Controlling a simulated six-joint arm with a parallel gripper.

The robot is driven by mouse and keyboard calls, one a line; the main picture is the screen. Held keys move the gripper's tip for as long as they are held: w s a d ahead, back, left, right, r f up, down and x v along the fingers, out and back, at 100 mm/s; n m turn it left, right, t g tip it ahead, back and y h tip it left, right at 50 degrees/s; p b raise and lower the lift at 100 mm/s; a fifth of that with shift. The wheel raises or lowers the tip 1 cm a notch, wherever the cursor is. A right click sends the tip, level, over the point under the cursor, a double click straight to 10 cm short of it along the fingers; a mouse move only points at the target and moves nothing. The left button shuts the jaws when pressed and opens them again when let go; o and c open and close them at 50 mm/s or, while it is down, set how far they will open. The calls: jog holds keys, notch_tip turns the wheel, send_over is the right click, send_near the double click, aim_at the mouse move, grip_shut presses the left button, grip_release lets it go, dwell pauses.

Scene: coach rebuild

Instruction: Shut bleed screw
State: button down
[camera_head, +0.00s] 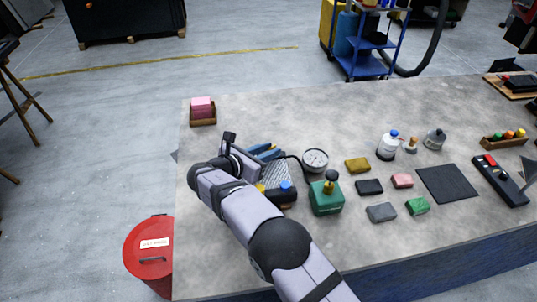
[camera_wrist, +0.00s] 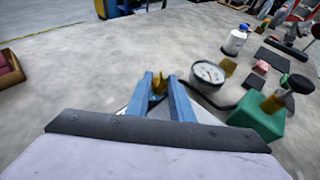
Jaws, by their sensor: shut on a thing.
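My gripper (camera_wrist: 160,82) has two blue fingers, shut on a small brass-coloured piece (camera_wrist: 158,86) that looks like the bleed screw. Its lower part is hidden behind the fingers and wrist. In the head view my gripper (camera_head: 268,152) is over the left part of the bench, and the hold is not clear there. A dark block (camera_head: 282,197) with a blue cap (camera_head: 285,185) and a yellow part (camera_head: 260,188) lies just in front of it, partly covered by my arm. A grey textured pad (camera_head: 293,176) lies behind that block.
A round gauge (camera_head: 315,158) with a black hose and a green box (camera_head: 325,198) with a brass, black-topped post stand close on the right. Coloured blocks, a white bottle (camera_head: 386,149) and a dark mat (camera_head: 447,183) lie farther right. The bench's back left is mostly clear.

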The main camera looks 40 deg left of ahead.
jog(key=shift+a+r+m+h+b, duration=0.1)
jog(key=shift+r+m+h+b, duration=0.15)
jog(key=shift+m+h+b, duration=0.2)
jog(key=c, duration=1.6)
grip_release()
jog(key=shift+f, duration=0.15)
jog(key=shift+s+a, duration=0.1)
jog(key=shift+s, duration=0.35)
jog(key=b+v, duration=0.2)
jog(key=v, duration=0.3)
jog(key=shift+s+r, duration=0.1)
jog(key=shift+r, duration=0.15)
jog(key=shift+s+r, duration=0.3)
jog(key=shift+s, duration=0.2)
jog(key=shift+o, duration=0.2)
